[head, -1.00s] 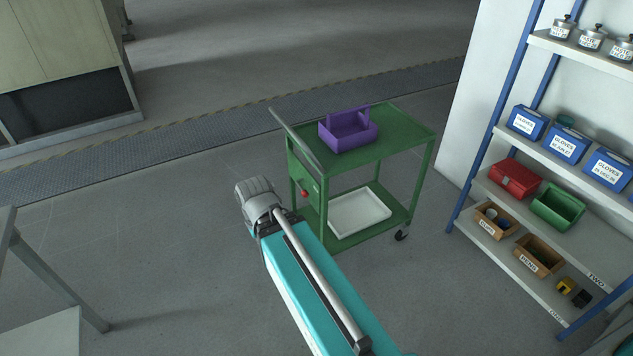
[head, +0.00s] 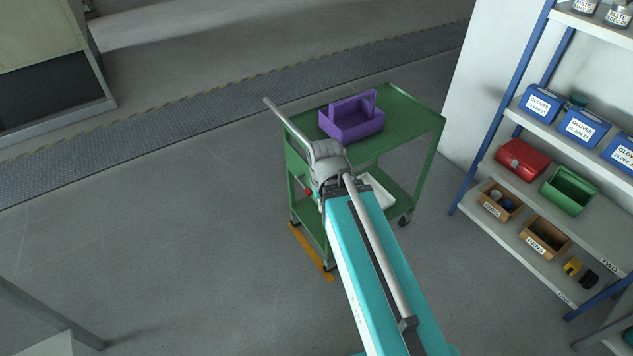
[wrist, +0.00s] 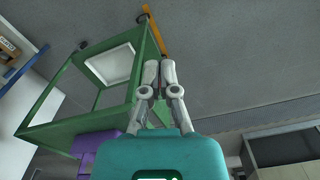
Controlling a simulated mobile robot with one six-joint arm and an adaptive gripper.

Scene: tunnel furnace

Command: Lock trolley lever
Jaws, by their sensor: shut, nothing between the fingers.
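A small red knob (head: 308,191), seemingly the lever's end, shows low on that end beside my arm. The rest of the lever is hidden or too small to make out. The trolley frame (wrist: 75,60) fills the left of the wrist view. My gripper (wrist: 160,64) is shut and empty there, in front of the trolley's end post. I cannot tell if it touches.
A purple caddy (head: 352,121) sits on the trolley top and a white tray (head: 379,190) on its lower shelf. An orange floor strip (head: 311,251) lies by the trolley's near left end. A blue-framed shelf rack (head: 480,163) stands right.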

